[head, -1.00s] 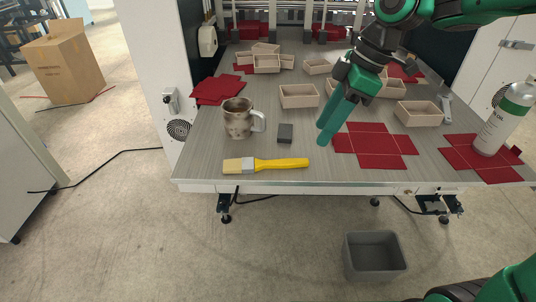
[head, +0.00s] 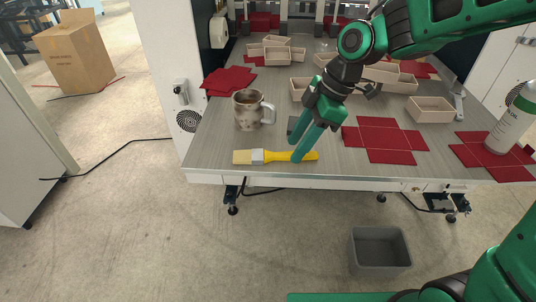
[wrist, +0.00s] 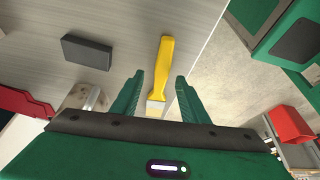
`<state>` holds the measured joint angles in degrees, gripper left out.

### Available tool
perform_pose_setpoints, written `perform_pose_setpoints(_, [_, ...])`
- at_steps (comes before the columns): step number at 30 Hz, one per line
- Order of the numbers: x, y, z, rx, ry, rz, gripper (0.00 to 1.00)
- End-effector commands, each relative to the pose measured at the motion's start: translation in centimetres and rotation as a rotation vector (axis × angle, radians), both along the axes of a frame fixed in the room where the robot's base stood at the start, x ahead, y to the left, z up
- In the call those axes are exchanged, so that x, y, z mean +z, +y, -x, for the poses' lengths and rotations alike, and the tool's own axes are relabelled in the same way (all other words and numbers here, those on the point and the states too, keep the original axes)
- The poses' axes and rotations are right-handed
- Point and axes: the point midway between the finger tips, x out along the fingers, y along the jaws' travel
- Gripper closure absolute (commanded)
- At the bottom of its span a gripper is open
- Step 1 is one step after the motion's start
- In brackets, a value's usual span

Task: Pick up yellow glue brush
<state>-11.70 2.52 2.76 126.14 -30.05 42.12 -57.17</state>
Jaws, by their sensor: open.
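The yellow glue brush (head: 278,156) lies flat near the front edge of the grey table, its pale bristles to the left and its yellow handle to the right. My gripper (head: 296,150) is open, with its green fingers at the handle in the head view, where they hide part of it. In the wrist view the brush (wrist: 164,68) lies lengthwise, its handle beyond the fingertips and its metal band between the two fingers of the gripper (wrist: 158,80). I cannot tell whether the fingers touch it.
A stained mug (head: 249,110) stands behind the bristle end. A dark grey block (wrist: 87,51) lies beside the brush. Red flat box blanks (head: 384,138) and a white bottle (head: 512,118) are to the right. A grey bin (head: 380,250) stands on the floor.

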Motion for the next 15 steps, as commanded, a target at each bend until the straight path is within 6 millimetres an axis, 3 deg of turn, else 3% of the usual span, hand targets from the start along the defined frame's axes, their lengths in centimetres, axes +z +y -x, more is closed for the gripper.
perform_pose_setpoints(5, [-1.33,0.51,0.10,0.000,0.001,0.001,0.59])
perform_pose_setpoints(15, [-1.38,0.54,0.06,0.000,0.000,0.000,0.59])
